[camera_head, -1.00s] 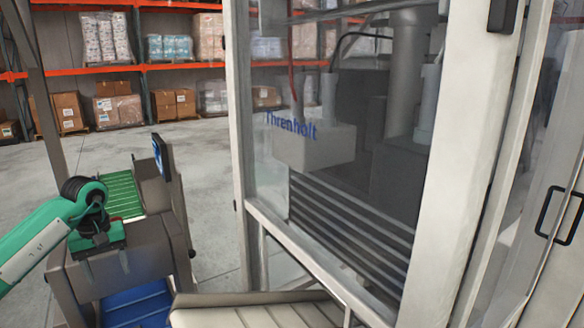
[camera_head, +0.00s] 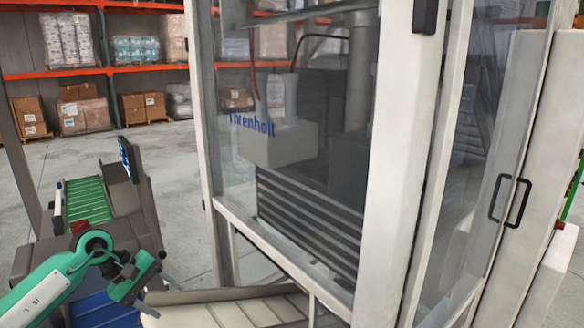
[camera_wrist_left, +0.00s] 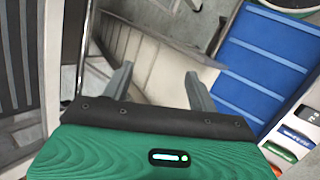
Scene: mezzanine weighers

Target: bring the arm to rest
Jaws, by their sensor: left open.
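My left arm comes in from the lower left of the head view, green with a dark wrist joint. My left gripper (camera_head: 158,287) hangs in the air in front of the grey machine body, above or beside the pale slatted chute. In the left wrist view the gripper (camera_wrist_left: 157,74) shows two grey fingers spread apart with nothing between them. The pale chute (camera_wrist_left: 160,60) lies beyond the fingers. My right gripper is in neither view.
A glazed cabinet (camera_head: 392,160) with a pale frame stands close on the right. A green belt (camera_head: 87,200) and a blue slatted belt (camera_head: 100,312) are at the left; the blue one also shows in the wrist view (camera_wrist_left: 262,50). Shelving with boxes (camera_head: 85,115) stands behind.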

